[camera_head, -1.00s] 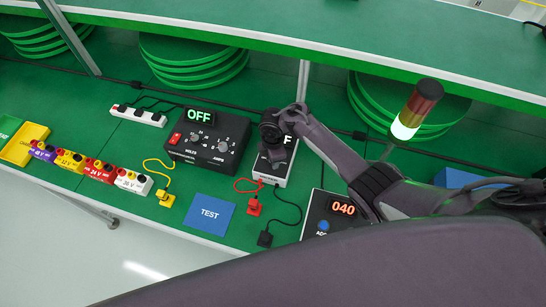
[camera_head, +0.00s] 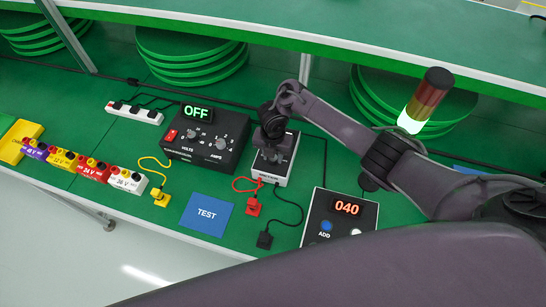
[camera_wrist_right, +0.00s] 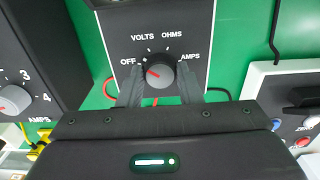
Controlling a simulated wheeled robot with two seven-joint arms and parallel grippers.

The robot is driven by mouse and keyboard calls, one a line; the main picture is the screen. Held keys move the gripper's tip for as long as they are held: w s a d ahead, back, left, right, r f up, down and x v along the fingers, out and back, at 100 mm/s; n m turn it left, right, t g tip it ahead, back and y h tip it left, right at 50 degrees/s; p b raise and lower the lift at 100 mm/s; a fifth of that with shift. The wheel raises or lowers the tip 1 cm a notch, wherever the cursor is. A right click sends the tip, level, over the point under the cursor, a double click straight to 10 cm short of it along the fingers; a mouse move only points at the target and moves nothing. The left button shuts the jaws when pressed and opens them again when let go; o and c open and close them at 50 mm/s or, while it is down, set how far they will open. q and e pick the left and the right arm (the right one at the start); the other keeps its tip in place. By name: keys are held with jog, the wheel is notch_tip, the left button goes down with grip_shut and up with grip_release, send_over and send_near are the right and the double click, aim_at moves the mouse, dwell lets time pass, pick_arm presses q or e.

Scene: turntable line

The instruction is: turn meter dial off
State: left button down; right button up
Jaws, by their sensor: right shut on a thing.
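The meter (camera_head: 273,180) is a box with a pale front edge on the green bench, partly covered by my right arm in the head view. In the wrist view its dark face (camera_wrist_right: 188,20) carries the labels OFF, VOLTS, OHMS and AMPS around a grey dial (camera_wrist_right: 161,71). The dial's red pointer aims left, toward OFF. My right gripper (camera_wrist_right: 160,84) has one finger on each side of the dial and is shut on it. In the head view the right gripper (camera_head: 270,152) points down onto the meter. My left gripper is not in view.
A power supply (camera_head: 207,137) reading OFF stands left of the meter. A counter box (camera_head: 340,216) reading 040 stands to the right. A blue TEST mat (camera_head: 206,214), a red plug (camera_head: 252,206) and cables lie near the front.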

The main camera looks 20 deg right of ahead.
jog(key=n+b, duration=0.2)
jog(key=n, duration=0.1)
jog(key=shift+f, duration=0.15)
jog(key=shift+n+b, duration=0.65)
jog(key=shift+n, duration=0.05)
jog(key=o, duration=1)
jog(key=shift+c, duration=0.2)
jog(key=shift+r, duration=0.25)
